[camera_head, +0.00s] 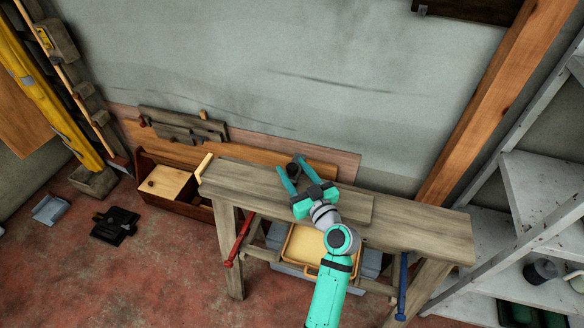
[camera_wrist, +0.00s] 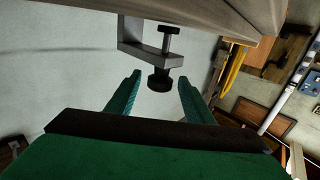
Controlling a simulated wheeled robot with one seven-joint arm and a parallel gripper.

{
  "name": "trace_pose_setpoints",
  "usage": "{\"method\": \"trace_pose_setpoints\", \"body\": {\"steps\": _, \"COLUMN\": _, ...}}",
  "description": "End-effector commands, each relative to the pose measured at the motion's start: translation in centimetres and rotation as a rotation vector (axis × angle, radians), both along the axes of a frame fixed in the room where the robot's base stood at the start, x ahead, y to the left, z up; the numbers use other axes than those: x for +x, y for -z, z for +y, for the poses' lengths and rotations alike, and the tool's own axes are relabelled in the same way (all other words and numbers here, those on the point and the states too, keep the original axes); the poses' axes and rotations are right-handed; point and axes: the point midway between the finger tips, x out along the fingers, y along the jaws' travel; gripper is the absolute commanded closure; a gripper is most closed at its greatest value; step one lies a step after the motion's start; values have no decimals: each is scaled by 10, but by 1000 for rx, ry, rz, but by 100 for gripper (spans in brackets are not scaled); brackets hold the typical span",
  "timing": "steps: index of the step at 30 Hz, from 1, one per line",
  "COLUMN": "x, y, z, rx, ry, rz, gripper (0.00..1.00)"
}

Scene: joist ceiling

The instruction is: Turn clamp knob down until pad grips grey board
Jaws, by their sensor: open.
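The clamp knob (camera_head: 293,172) is dark and round, near the back edge of the bench. In the wrist view the knob (camera_wrist: 159,81) hangs below the clamp's grey metal frame (camera_wrist: 130,45), as that picture is turned. A screw runs from it to a flat pad (camera_wrist: 168,30) close to a board edge; I cannot tell whether they touch. The grey board (camera_head: 340,203) lies on the bench. My gripper (camera_head: 289,161) is open, its teal fingers on either side of the knob. In the wrist view, gaps show between fingers and knob.
The wooden bench (camera_head: 425,238) stands against the wall. A yellow tray (camera_head: 305,243) is underneath. White shelving (camera_head: 540,185) stands at right. A wooden toolbox (camera_head: 170,185) is at left.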

Motion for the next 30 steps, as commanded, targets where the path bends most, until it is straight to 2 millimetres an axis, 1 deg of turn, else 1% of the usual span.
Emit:
{"method": "trace_pose_setpoints", "body": {"steps": 4, "x": 8, "y": 0, "z": 5, "rx": -1, "ry": -1, "rz": 0, "gripper": 52}}
{"method": "trace_pose_setpoints", "body": {"steps": 13, "x": 10, "y": 0, "z": 6, "rx": 0, "ry": 0, "rz": 1, "gripper": 52}}
{"method": "trace_pose_setpoints", "body": {"steps": 14, "x": 10, "y": 0, "z": 5, "rx": 0, "ry": 0, "rz": 1, "gripper": 57}}
{"method": "trace_pose_setpoints", "body": {"steps": 15, "x": 10, "y": 0, "z": 5, "rx": 0, "ry": 0, "rz": 1, "gripper": 67}}
{"method": "trace_pose_setpoints", "body": {"steps": 17, "x": 10, "y": 0, "z": 5, "rx": 0, "ry": 0, "rz": 1, "gripper": 81}}
{"method": "trace_pose_setpoints", "body": {"steps": 18, "x": 10, "y": 0, "z": 5, "rx": 0, "ry": 0, "rz": 1, "gripper": 91}}
{"method": "trace_pose_setpoints", "body": {"steps": 19, "x": 10, "y": 0, "z": 5, "rx": 0, "ry": 0, "rz": 1, "gripper": 94}}
{"method": "trace_pose_setpoints", "body": {"steps": 30, "x": 9, "y": 1, "z": 6, "rx": 0, "ry": 35, "rz": 2, "gripper": 94}}
